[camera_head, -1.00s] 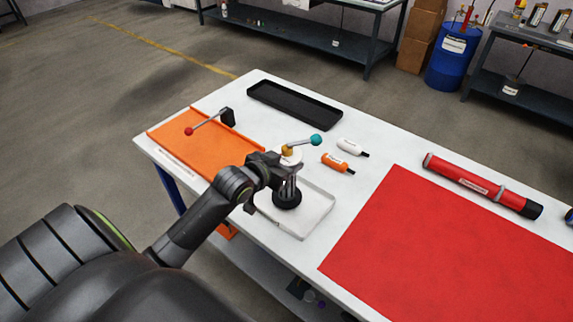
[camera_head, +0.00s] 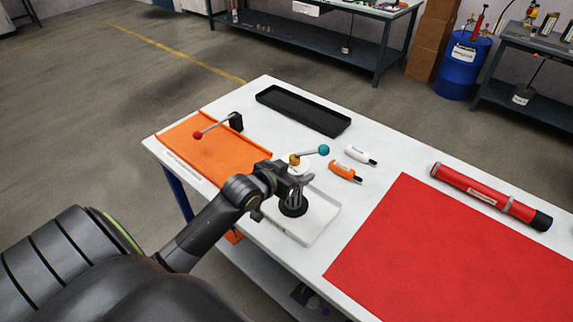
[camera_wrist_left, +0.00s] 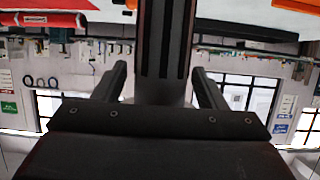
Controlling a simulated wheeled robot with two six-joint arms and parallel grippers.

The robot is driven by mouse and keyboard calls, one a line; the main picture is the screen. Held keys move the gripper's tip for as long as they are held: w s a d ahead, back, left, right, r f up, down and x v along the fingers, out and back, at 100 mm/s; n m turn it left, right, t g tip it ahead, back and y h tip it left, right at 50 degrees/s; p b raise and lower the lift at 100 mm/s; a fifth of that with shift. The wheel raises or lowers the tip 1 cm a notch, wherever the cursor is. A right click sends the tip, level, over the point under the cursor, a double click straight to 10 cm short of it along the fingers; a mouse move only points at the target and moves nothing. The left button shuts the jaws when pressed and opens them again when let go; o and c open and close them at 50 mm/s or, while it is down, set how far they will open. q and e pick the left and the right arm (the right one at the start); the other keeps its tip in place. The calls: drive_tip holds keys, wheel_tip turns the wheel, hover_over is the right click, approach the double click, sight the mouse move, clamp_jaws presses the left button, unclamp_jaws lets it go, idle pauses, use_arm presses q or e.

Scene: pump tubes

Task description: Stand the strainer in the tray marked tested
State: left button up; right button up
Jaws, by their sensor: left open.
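The strainer, a dark slotted cylinder on a round black base (camera_head: 293,208), stands upright in the pale grey-white tray (camera_head: 307,238) at the table's near edge. My left gripper (camera_head: 297,184) is at the strainer's upper body and hides part of it. In the left wrist view the strainer (camera_wrist_left: 165,45) rises between the two fingers of the open left gripper (camera_wrist_left: 158,70), with a visible gap on each side. An orange tray (camera_head: 215,155) lies to the left, with a white label strip along its front edge; its wording is too small to read. My right gripper is out of view.
A lever with a teal knob (camera_head: 323,150) is just behind the gripper. A white bottle (camera_head: 359,154) and orange bottle (camera_head: 344,172) lie nearby. A black tray (camera_head: 303,110) is at the back, a red mat (camera_head: 440,255) and red tube (camera_head: 490,196) at right.

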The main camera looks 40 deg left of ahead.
use_arm(q)
drive_tip(key=v, duration=1.2)
drive_tip(key=s+d+f+n+g+y, duration=0.1)
drive_tip(key=s+d+f+g, duration=0.1)
drive_tip(key=s+f+g, duration=0.55)
drive_tip(key=s+d+f+g+y, duration=0.15)
drive_tip(key=s+f, duration=0.35)
drive_tip(key=s, duration=0.6)
wheel_tip(320, 180, down, 24)
drive_tip(key=a+g, duration=0.2)
drive_tip(key=s+d+f+g, duration=0.1)
drive_tip(key=s+f, duration=1.4)
drive_tip(key=f, duration=0.2)
drive_tip(key=shift+s+d, duration=0.3)
